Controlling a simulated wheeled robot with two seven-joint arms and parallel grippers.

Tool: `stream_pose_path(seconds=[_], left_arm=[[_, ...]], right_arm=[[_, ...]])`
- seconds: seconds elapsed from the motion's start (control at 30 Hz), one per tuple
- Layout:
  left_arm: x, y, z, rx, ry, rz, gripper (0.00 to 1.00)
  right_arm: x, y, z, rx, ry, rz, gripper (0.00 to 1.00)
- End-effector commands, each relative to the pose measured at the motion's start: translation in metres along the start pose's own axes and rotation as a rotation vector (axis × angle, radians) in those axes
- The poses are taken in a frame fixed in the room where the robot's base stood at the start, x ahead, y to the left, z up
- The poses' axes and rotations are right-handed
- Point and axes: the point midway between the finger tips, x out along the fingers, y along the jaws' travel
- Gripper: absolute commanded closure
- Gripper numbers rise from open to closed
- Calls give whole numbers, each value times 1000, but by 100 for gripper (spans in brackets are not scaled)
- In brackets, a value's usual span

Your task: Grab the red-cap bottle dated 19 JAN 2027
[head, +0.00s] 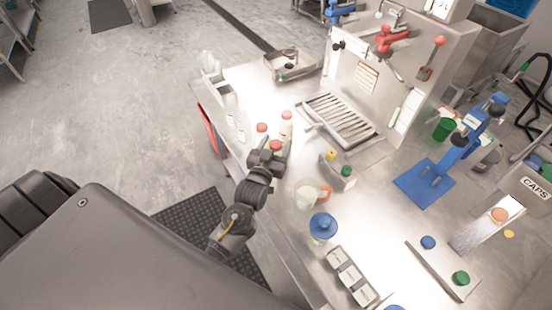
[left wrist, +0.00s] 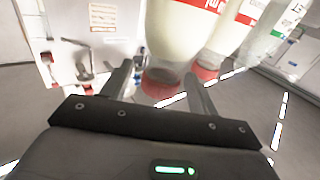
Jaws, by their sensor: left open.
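Several bottles with pale contents stand at the left part of the counter, and three red caps show in the head view: the nearest bottle (head: 275,146), a left one (head: 262,128) and a back one (head: 286,115). My left gripper (head: 268,157) is open at the nearest one. In the left wrist view, where things appear upside down, the fingers (left wrist: 158,74) stand to either side of a red-cap bottle (left wrist: 180,40), seemingly not closed on it. A second red-cap bottle (left wrist: 232,35) is beside it. Red label print shows partly; no date is readable. My right gripper is out of view.
Clear bottles (head: 241,128) stand along the counter's left edge. A jug with an orange handle (head: 308,196) and a blue-lidded jar (head: 323,227) are to the right of my arm. A drain grate (head: 340,118) lies behind. A blue stand (head: 430,180) is at the right.

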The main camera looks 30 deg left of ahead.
Motion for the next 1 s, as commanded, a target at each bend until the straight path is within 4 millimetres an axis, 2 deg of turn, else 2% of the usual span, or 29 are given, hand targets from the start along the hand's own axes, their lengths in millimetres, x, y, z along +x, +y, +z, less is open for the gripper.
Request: stream_pose_path(seconds=[0.23, 0.7, 1.0], left_arm=[[2, 0, 1, 0, -1, 0, 40], [2, 0, 1, 1, -1, 0, 100], [2, 0, 0, 0, 1, 0, 100]], right_arm=[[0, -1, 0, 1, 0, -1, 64], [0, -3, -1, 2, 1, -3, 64], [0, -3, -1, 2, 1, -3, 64]])
